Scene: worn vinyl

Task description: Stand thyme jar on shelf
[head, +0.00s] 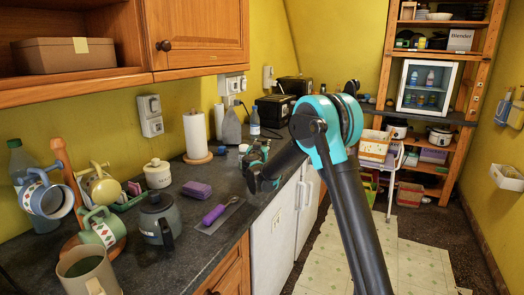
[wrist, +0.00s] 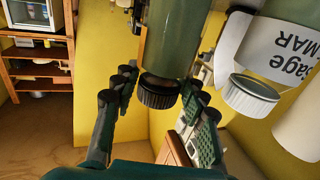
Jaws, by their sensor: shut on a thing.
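My gripper is shut on this jar. No label that would mark it as thyme can be read on the visible side. In the head view my gripper (head: 260,168) is over the dark counter, and the jar is hard to make out there. The tall wooden shelf (head: 378,88) stands at the back right. It also shows at the upper left of the wrist view (wrist: 70,50).
A white-labelled jar with a pale cap (wrist: 250,97) is close beside the held jar. A glass-fronted cabinet (head: 402,108) occupies part of the shelf.

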